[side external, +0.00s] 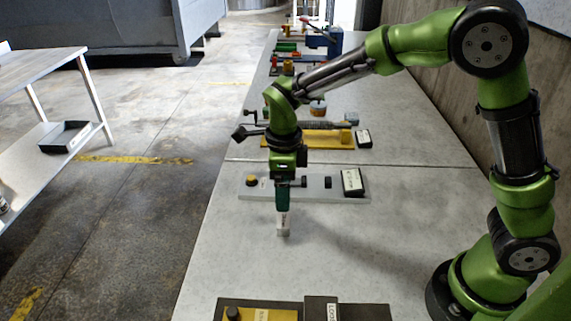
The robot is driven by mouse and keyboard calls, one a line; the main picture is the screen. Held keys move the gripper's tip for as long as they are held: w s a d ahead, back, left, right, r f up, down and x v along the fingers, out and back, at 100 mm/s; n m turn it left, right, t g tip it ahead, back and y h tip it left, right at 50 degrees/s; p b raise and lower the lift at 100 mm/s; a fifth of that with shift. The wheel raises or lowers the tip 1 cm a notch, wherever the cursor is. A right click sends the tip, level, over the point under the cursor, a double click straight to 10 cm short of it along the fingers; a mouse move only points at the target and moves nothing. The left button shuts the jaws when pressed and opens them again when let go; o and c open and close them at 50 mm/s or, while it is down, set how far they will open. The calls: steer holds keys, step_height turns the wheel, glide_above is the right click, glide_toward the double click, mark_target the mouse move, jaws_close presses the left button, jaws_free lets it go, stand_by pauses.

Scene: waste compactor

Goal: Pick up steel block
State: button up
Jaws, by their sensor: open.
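My gripper (283,212) points straight down over the middle of the light grey table. It is open. A small pale grey block (283,233), which looks like the steel block, is on the table directly below the gripper tip. The view is too small to tell whether the fingers are around the block or just above it.
A yellow plate (312,139) and several fixtures are farther back. A black and yellow panel (270,312) is at the front. Bare table surrounds the block.

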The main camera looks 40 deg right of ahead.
mark_target(284, 220)
step_height(284, 220, down, 10)
steer(key=shift+s+a+f, duration=0.1)
steer(key=shift+a, duration=0.05)
steer(key=c, duration=1.5)
